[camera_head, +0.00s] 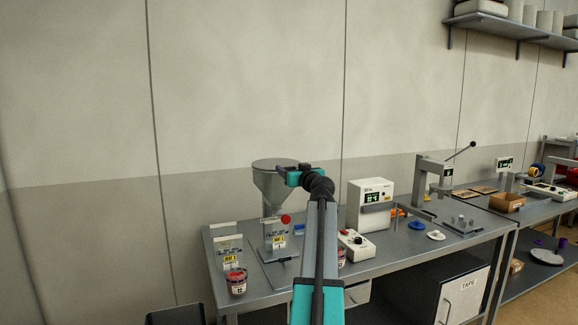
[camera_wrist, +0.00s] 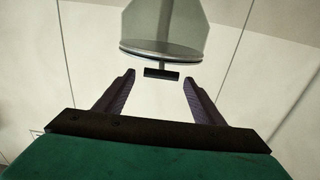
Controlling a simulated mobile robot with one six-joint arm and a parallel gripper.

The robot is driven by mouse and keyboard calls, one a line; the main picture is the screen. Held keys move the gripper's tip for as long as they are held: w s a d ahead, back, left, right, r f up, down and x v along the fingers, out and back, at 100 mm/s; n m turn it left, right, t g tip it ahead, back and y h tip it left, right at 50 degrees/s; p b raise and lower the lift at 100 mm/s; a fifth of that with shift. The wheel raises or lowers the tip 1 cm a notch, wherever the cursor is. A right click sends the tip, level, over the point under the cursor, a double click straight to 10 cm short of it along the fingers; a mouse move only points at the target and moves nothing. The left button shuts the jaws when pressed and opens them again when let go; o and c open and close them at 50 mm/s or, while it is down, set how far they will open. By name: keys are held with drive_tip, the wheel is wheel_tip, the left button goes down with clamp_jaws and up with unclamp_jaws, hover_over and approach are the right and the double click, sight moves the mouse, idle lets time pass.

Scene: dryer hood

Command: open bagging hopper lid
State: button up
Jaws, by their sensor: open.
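A grey cone-shaped hopper (camera_head: 272,188) stands on the bench, with a flat round lid (camera_head: 268,163) across its top. The lid looks closed. In the wrist view the hopper (camera_wrist: 165,20) fills the upper middle, and its rim with the lid (camera_wrist: 160,50) shows as a curved edge. A dark bar handle (camera_wrist: 162,74) sticks out from the lid edge on a short stem. My gripper (camera_wrist: 158,78) is open and empty. In the picture the handle lies between the fingertips, a little beyond them, with no contact visible. In the head view my gripper (camera_head: 291,176) is at the hopper's right side.
The metal bench (camera_head: 390,255) carries a white box with a display (camera_head: 371,203), a white control box (camera_head: 355,243), a lever press (camera_head: 424,178) and a labelled jar (camera_head: 236,281). The wall is behind the hopper. Space above the hopper is clear.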

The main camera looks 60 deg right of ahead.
drive_tip(key=shift+p+x, duration=0.4)
drive_tip(key=shift+x, duration=1.15)
drive_tip(key=c, duration=1.5)
drive_tip(key=shift+r, duration=0.1)
drive_tip(key=shift+r, duration=0.1)
